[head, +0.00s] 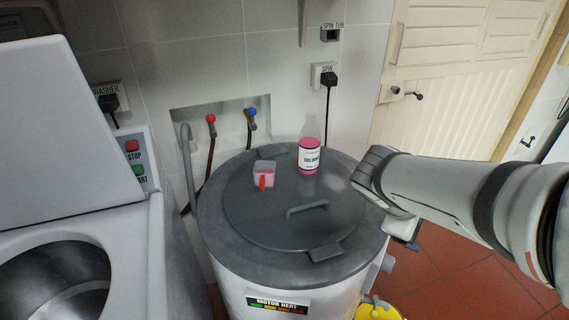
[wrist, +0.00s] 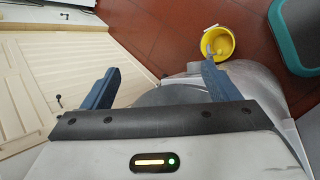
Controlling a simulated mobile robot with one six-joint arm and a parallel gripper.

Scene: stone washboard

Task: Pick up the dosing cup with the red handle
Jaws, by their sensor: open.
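The dosing cup (head: 265,177) is a small, pale square cup with pink in it and a red handle (head: 262,183) facing the front. It stands on the grey round lid of the spin tub (head: 250,215), left of a bottle. My gripper (head: 408,240) is at the right edge of the tub, well right of the cup, its fingers partly hidden by my arm. In the wrist view my gripper (wrist: 158,80) has its two blue fingers wide apart with nothing between them. The cup does not show in the wrist view.
A clear bottle of pink liquid (head: 309,150) stands right of the cup. The lid has a raised handle (head: 307,209) in front. The washer (head: 80,190) with its open lid is at the left. A yellow bucket (wrist: 218,42) is on the red tiled floor.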

